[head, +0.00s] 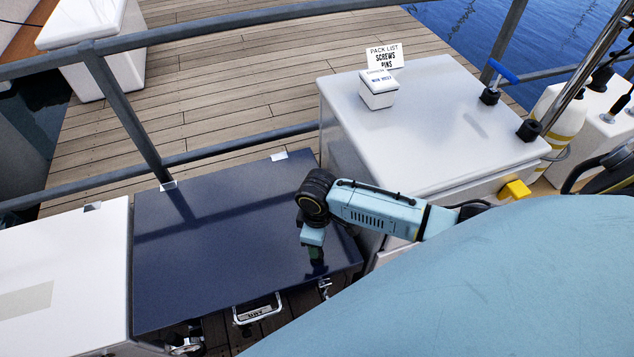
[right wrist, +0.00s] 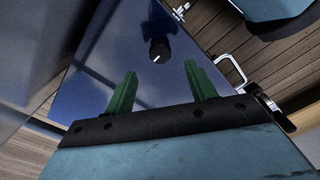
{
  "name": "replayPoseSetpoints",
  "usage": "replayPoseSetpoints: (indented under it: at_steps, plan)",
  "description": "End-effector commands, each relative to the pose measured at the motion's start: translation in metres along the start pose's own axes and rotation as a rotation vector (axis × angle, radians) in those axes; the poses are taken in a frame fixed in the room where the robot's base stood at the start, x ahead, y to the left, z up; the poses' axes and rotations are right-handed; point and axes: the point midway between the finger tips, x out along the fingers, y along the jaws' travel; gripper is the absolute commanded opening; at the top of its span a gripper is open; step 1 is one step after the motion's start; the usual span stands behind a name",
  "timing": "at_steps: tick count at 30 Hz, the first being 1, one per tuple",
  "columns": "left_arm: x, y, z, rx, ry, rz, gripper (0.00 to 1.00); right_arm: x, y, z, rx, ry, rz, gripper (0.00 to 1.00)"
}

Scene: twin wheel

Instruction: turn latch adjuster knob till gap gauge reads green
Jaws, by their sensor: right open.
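The knob is not visible there, hidden by the gripper or too small. I cannot make out a gap gauge or its colour. My left gripper is not in view.
A metal latch (head: 325,288) and a framed handle (head: 257,309) sit on the blue box's front. A white box (head: 60,275) adjoins it on the left. A white locker (head: 445,120) stands to the right, carrying a small lidded box (head: 378,92). Grey railing (head: 250,146) runs behind.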

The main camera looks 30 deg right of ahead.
Motion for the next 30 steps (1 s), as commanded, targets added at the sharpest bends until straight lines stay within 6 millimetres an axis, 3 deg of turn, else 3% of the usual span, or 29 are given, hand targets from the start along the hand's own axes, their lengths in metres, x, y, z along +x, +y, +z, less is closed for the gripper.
replayPoseSetpoints:
  at_steps: [3,9,15,23,30]
  plan:
    - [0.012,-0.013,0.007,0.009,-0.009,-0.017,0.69,0.029,-0.001,0.000,0.000,-0.001,-0.001,0.56]
    - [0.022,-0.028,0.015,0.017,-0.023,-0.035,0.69,0.059,-0.001,-0.001,0.000,0.001,0.000,0.56]
    - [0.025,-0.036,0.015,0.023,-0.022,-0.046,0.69,0.070,0.000,0.000,-0.001,0.001,0.001,0.56]
    - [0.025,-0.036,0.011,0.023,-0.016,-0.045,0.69,0.070,0.000,0.000,-0.001,0.002,0.001,0.56]
    - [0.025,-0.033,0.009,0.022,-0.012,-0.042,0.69,0.070,0.000,0.000,0.000,0.001,0.001,0.26]
